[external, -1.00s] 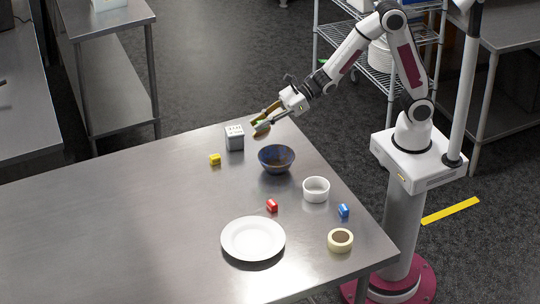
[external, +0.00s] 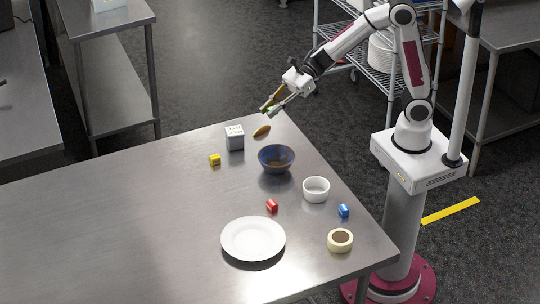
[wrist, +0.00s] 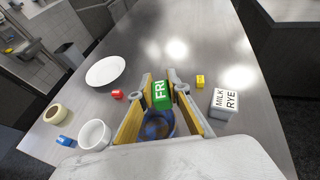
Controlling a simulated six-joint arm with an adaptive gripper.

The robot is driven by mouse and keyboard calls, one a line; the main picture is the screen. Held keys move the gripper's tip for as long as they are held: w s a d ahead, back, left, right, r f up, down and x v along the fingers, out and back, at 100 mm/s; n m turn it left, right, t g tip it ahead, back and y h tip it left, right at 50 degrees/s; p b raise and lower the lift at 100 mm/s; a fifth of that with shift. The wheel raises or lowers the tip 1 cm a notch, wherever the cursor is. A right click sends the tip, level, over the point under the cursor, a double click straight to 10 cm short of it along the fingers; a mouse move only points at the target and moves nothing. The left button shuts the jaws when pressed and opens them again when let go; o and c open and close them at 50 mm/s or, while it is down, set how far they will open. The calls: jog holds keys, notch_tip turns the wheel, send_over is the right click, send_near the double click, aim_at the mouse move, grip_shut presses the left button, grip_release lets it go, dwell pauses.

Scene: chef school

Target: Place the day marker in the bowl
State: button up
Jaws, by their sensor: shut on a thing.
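The day marker (wrist: 162,94) is a green block lettered FRI, held between the fingers of my gripper (wrist: 161,88) in the wrist view. In the external view my gripper (external: 269,106) is shut on it, raised above the table's far corner; only a little green shows there. The dark blue bowl (external: 276,159) stands on the table, nearer the camera than my gripper and apart from it. In the wrist view the bowl (wrist: 155,131) appears below the marker, partly hidden by the marker and fingers. Its inside looks empty in the external view.
A grey-white lettered block (external: 235,138), brown oval object (external: 262,131) and yellow block (external: 215,160) lie near the bowl. A white ramekin (external: 316,190), red block (external: 272,206), blue block (external: 343,211), tape roll (external: 340,240) and white plate (external: 253,239) are nearer the camera. The table's left is clear.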

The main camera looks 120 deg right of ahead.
jog(key=s+a, duration=0.1)
jog(key=s+a+n+y, duration=0.1)
jog(key=shift+a+f+g, duration=0.3)
jog(key=shift+a+f, duration=0.05)
jog(key=shift+f, duration=0.05)
jog(key=shift+f, duration=0.1)
jog(key=shift+f, duration=3)
jog(key=shift+f, duration=0.1)
jog(key=shift+f, duration=1.8)
jog(key=shift+f, duration=0.6)
